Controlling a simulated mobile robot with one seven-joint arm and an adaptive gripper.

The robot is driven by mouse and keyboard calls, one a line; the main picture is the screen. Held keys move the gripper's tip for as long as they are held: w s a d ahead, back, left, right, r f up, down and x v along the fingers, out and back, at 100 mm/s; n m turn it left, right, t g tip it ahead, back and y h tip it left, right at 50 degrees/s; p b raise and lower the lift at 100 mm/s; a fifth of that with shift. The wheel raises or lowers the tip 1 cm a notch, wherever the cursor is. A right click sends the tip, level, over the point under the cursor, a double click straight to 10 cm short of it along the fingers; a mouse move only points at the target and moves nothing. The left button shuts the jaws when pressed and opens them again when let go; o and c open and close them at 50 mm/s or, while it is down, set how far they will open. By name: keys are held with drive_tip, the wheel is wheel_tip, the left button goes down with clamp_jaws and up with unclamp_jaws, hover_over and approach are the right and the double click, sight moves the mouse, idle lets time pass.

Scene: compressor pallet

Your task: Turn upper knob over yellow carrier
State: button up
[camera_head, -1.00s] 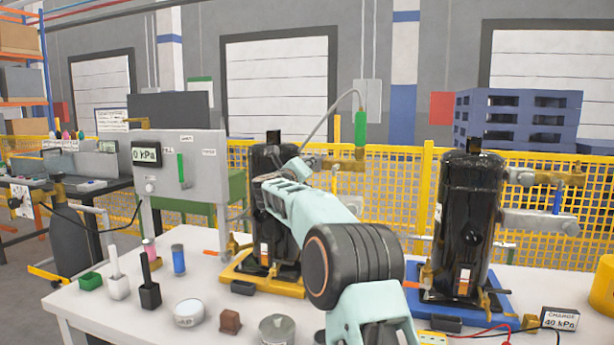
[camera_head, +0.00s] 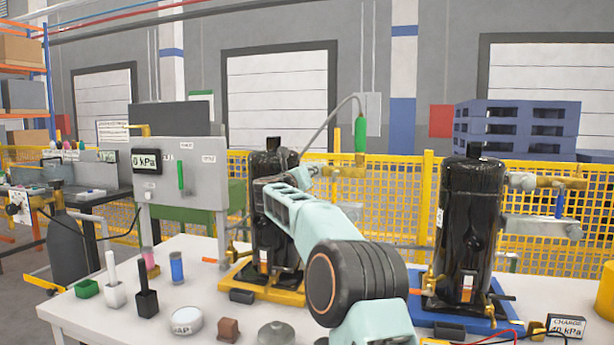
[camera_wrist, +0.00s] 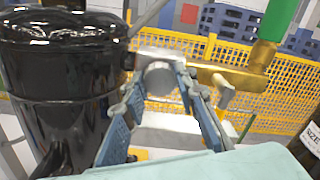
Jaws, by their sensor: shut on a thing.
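A black compressor (camera_head: 275,218) stands upright on the yellow carrier (camera_head: 240,280) left of centre on the table. At its upper right a brass fitting (camera_head: 350,172) sticks out, with a green-handled hose (camera_head: 360,138) on it. In the wrist view, my gripper (camera_wrist: 160,88) has its two blue fingers on either side of a round grey knob (camera_wrist: 160,75), shut on it beside the compressor's upper part. The brass fitting is just to the right of the fingers. In the head view my arm hides part of the compressor, and the knob cannot be made out clearly.
A second black compressor (camera_head: 468,235) stands on a blue carrier (camera_head: 440,318) at the right. A grey panel (camera_head: 205,180) reading 0 kPa stands at the left. Small containers and cups, including a white tin (camera_head: 187,321), sit on the table's front left. A yellow mesh fence is behind.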

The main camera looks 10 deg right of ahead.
drive_tip(key=o, duration=1.2)
drive_tip(key=shift+c, duration=0.2)
drive_tip(key=v, duration=1.2)
drive_tip(key=shift+a, duration=0.1)
